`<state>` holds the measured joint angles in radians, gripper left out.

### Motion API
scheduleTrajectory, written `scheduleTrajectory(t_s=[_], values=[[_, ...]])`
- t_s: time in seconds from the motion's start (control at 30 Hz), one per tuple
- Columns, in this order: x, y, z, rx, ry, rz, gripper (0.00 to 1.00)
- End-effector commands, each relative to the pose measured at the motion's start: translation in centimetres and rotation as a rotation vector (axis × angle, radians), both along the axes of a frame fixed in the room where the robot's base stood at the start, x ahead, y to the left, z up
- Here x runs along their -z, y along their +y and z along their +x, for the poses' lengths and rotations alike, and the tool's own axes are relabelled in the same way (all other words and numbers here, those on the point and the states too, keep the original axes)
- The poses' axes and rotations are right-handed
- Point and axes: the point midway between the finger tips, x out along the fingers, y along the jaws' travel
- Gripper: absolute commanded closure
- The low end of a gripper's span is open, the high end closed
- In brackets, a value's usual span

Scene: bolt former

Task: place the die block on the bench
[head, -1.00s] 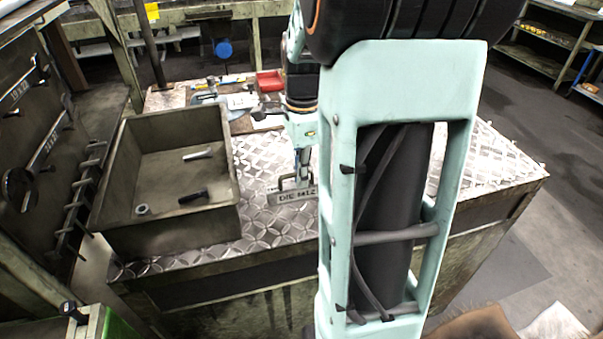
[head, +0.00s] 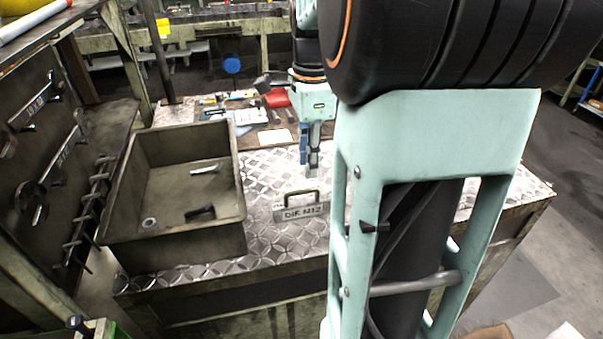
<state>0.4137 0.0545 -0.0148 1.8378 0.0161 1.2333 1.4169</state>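The die block (head: 301,212) is a grey block labelled "DIE M12" with a dark loop handle on top. It sits upright on the patterned metal top of the bench (head: 270,241), to the right of the grey tray. My gripper (head: 312,176) points down behind and above the handle, with a visible gap between its tips and the handle. It holds nothing that I can see. The fingers overlap in this view, so their opening does not show. My arm hides the bench to the right of the block.
A grey open tray (head: 122,225) holding a few small metal parts stands left of the block. Behind are a red bin (head: 276,97), papers and hand tools. A rack of tools (head: 45,140) stands at far left. Patterned bench top is free around the block.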

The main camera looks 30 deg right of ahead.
Motion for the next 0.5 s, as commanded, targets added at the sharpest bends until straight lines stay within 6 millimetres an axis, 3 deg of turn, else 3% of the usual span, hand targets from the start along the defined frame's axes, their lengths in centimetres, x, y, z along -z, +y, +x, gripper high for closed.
scheduleTrajectory(t_s=[0.2,0.5], values=[[-2.6,0.0,0.0,0.000,0.000,0.000,0.75],[-2.9,0.0,-0.1,0.000,0.001,0.000,0.75]])
